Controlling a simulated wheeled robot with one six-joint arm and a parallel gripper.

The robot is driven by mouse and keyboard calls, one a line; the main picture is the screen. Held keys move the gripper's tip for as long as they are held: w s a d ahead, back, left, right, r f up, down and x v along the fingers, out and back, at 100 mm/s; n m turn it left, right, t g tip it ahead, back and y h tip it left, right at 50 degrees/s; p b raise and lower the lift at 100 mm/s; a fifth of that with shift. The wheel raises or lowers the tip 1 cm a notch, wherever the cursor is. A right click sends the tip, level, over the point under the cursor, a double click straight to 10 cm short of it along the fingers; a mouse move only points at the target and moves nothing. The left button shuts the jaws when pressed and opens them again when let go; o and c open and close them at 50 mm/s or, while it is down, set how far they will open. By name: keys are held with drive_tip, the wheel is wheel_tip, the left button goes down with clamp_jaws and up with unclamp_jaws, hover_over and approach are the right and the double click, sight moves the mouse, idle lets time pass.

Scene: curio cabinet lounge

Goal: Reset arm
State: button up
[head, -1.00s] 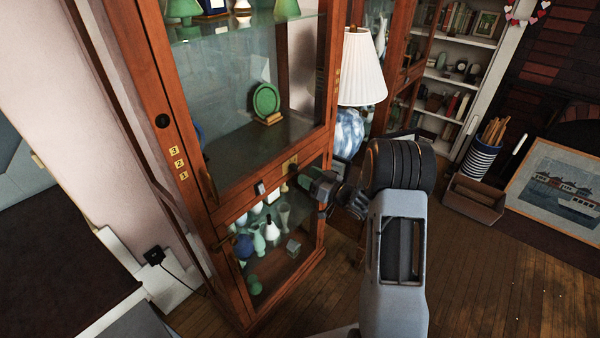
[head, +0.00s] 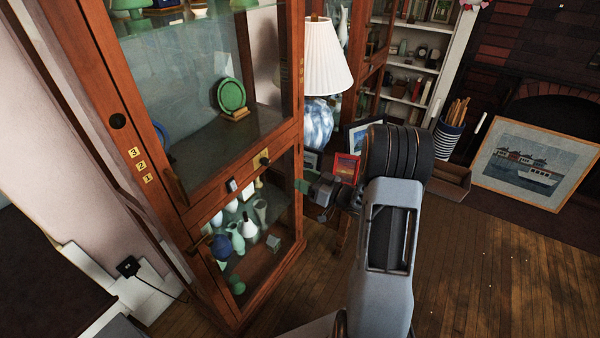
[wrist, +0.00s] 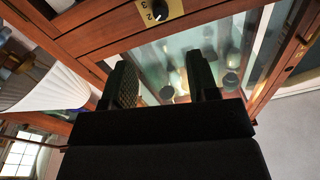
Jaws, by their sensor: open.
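My gripper (wrist: 161,80) is open, with its two dark fingers apart and nothing between them. In the head view my gripper (head: 308,187) is small and partly hidden by its own wrist, just right of the wooden curio cabinet (head: 291,140). My arm (head: 390,240) reaches from the bottom toward the cabinet, bent at a dark joint. A dark knob (head: 265,161) on a gold plate sits on the cabinet's middle rail. In the wrist view the knob (wrist: 160,13) is above the fingertips, apart from them, with the lower glass pane behind the fingers.
Green and white vases (head: 249,226) stand behind the lower glass; a green plate (head: 232,95) is above. A lamp (head: 326,60), a red picture frame (head: 346,168) and another frame stand close to my arm. Open wooden floor (head: 480,270) lies to the right.

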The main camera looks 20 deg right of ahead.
drive_tip(key=d+f+m+g+h, duration=0.3)
drive_tip(key=d+f+h, duration=0.4)
drive_tip(key=f+h, duration=0.15)
drive_tip(key=s+d+r+m+g+h+p, duration=0.1)
drive_tip(key=s+d+r+m+g+h, duration=0.15)
drive_tip(key=s+g+h, duration=0.3)
drive_tip(key=s+a+r+g+y+p, duration=0.2)
drive_tip(key=s+a+r+p, duration=0.1)
drive_tip(key=s+a+r, duration=1.2)
drive_tip(key=shift+s+a+r+g, duration=0.25)
drive_tip(key=shift+a+r+g, duration=0.1)
drive_tip(key=shift+a+r, duration=1.25)
